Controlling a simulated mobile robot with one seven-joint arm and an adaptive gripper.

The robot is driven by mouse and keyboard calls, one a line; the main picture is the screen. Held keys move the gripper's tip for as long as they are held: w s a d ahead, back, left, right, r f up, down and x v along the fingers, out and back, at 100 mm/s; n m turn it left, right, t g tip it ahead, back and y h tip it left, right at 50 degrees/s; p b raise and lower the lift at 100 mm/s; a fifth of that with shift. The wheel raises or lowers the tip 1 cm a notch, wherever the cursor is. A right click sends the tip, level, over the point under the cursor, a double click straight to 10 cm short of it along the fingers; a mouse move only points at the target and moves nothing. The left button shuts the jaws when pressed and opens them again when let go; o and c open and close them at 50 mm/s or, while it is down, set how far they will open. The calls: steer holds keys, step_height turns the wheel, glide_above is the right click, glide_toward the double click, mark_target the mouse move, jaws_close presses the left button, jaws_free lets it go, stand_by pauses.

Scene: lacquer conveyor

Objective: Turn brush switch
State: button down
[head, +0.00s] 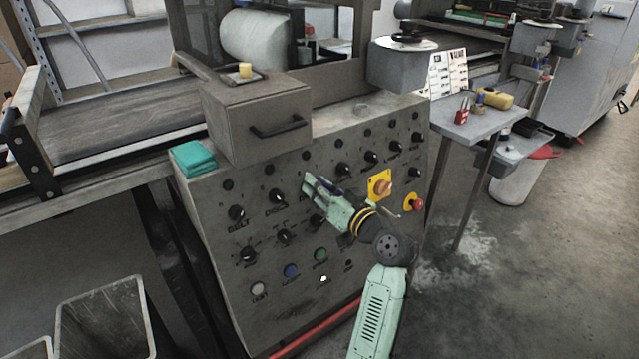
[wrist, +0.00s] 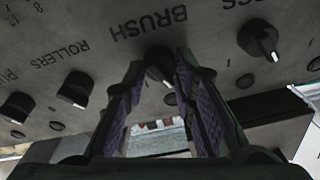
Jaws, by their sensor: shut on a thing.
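The brush switch (wrist: 160,60) is a black rotary knob on the grey control panel (head: 222,285). It sits beside the BRUSH label, which reads upside down in the wrist view. My gripper (wrist: 160,76) has its two purple-padded fingers on either side of the knob, shut on it. In the head view, my pale green gripper (head: 308,184) reaches the panel from the right and hides the knob. The knob's exact pointer angle is hard to tell between the fingers.
The discs knob (wrist: 260,40) and rollers knob (wrist: 75,88) flank the switch. A yellow-backed orange switch (head: 380,186) and red emergency button (head: 414,203) are close to my arm. A box with a black handle (head: 277,125) sits above; a side table (head: 480,122) stands right.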

steer(key=shift+r+m+t+h+p, duration=0.15)
steer(key=shift+m+h+p, duration=0.45)
steer(key=shift+m+p, duration=2.1)
steer(key=shift+f+m+t+h+p, duration=0.1)
steer(key=shift+m+t+h+p, duration=0.35)
steer(key=shift+m+p, duration=2.25)
steer(key=shift+m+g+h+b, duration=0.25)
steer(key=shift+m+g+b, duration=0.1)
steer(key=shift+m, duration=0.35)
steer(key=c, duration=1.3)
jaws_free()
steer(key=v, duration=1.2)
